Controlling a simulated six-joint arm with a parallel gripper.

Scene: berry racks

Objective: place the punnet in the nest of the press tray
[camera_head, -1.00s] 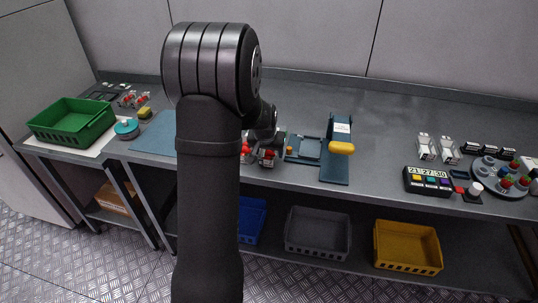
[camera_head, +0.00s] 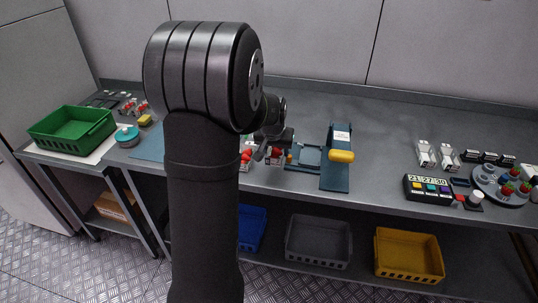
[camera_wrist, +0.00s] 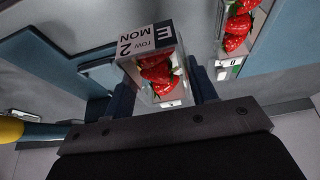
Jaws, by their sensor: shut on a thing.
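My gripper (camera_head: 272,147) is shut on a clear punnet of strawberries (camera_wrist: 158,72) with a label reading "MON row 2 E". In the wrist view the punnet sits between the two dark fingers. In the head view the held punnet (camera_head: 276,155) is partly hidden by the gripper and is just left of the press tray. The blue press tray (camera_head: 308,157) lies flat on the bench, with a square frame at its left and a taller press with a yellow handle (camera_head: 341,156) at its right. Whether the punnet touches the bench is unclear.
Another strawberry punnet (camera_head: 246,158) stands just left of the held one; in the wrist view a punnet (camera_wrist: 238,30) shows upper right. Bench right of the press is clear up to white clips (camera_head: 425,153) and a timer box (camera_head: 428,187). A green crate (camera_head: 72,130) stands far left.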

